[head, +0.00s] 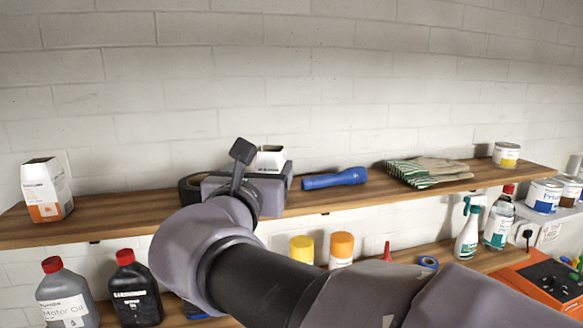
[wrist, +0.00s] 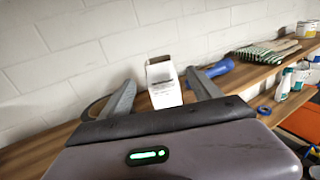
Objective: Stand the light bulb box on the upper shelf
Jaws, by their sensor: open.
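A white box (head: 271,157) with dark lettering, which looks like the light bulb box, is upright at the upper shelf (head: 330,197). Its lower part is hidden behind my gripper (head: 268,178) in the head view. In the wrist view the white box (wrist: 163,84) shows between the two spread fingers of my gripper (wrist: 160,77), with visible space on both sides. My gripper is open. Whether the base of the box rests fully on the shelf is hidden.
A white and orange box (head: 46,190) stands at the upper shelf's left end. A dark tape roll (head: 189,190) is left of my gripper; a blue flashlight (head: 334,179), gloves (head: 428,171) and a can (head: 506,155) are right. Bottles stand below. Shelf between orange box and tape is clear.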

